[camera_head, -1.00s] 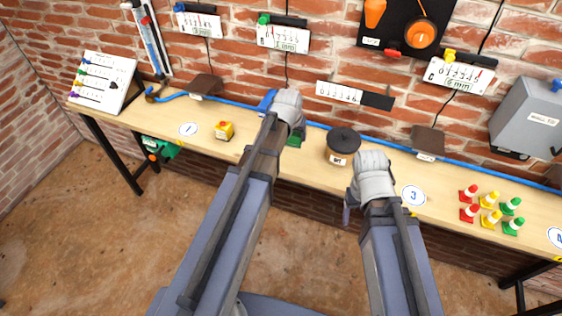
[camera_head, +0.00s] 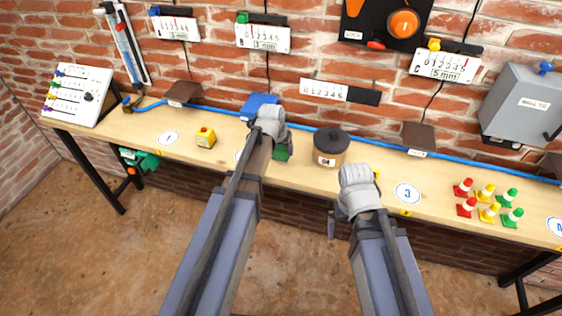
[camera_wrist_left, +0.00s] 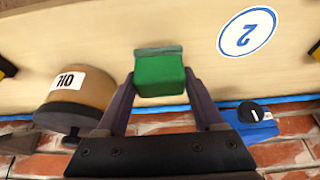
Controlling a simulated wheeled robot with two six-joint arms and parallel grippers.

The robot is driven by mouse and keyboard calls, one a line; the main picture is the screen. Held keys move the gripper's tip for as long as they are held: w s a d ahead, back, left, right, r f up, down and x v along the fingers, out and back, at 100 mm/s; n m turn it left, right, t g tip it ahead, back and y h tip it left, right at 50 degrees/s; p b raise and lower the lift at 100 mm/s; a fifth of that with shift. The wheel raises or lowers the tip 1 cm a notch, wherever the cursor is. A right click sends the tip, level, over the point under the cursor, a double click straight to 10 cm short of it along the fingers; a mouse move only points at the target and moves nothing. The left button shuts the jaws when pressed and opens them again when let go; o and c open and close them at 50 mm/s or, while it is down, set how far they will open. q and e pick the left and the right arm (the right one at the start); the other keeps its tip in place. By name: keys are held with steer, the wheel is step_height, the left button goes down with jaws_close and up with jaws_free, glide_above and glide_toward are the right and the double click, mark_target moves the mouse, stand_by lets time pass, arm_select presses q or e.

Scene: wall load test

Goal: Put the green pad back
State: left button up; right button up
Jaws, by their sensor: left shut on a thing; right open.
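The green pad (camera_wrist_left: 160,76) is a small block with a duller, grey-green layer along one side. My left gripper (camera_wrist_left: 160,88) is shut on it, one finger at each side. In the head view the green pad (camera_head: 283,152) shows just right of my left gripper (camera_head: 276,142), over the bench between the blue device (camera_head: 259,106) and the brown oil pot (camera_head: 331,146). I cannot tell whether the pad touches the bench. My right gripper (camera_head: 352,208) is open near the bench's front edge, right of the pot; its fingers are mostly hidden.
The bench (camera_head: 300,172) runs along a brick wall, with a blue hose (camera_head: 385,145) at its back. A yellow box (camera_head: 205,137) stands left, several cones (camera_head: 485,203) right. The disc marked 2 (camera_wrist_left: 247,32) lies near the held pad. Gauges and a grey box (camera_head: 522,105) hang above.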

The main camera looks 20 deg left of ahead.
mark_target(281, 156)
arm_select(q)
steer(key=shift+f+b, duration=1.85)
steer(key=shift+f, duration=0.1)
steer(key=o, duration=1.4)
steer(key=p+v, duration=1.1)
steer(key=v, duration=0.1)
